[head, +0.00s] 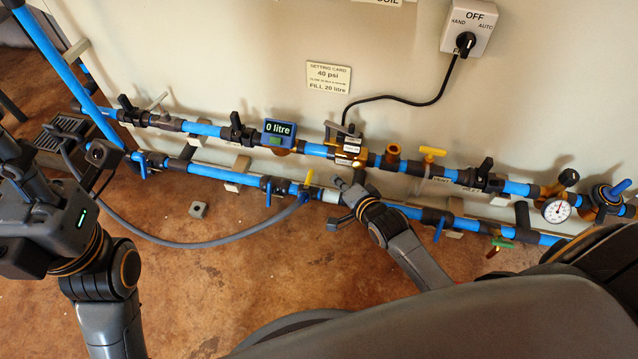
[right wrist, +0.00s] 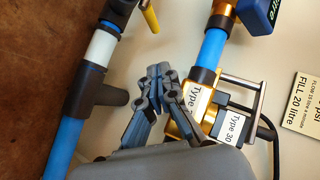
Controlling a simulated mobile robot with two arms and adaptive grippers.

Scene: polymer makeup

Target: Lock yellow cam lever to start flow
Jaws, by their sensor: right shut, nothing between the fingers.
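The yellow lever (head: 308,177) stands up from the lower pipe at the coupling where a grey hose (head: 240,243) joins. In the right wrist view part of the yellow lever (right wrist: 150,17) shows at the top edge. My right gripper (head: 343,187) is just right of it in the head view, between the two pipes and apart from the lever. In the right wrist view its fingers (right wrist: 159,72) are together and empty. My left gripper (head: 70,140) is at the far left, near the hose's other end; its fingers are too unclear to read.
A meter reading 0 litre (head: 279,130) sits on the upper pipe. A gold valve block (head: 348,150) is close to my right gripper. Another yellow handle (head: 432,152), a gauge (head: 557,210) and a switch box set to OFF (head: 467,25) are to the right.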

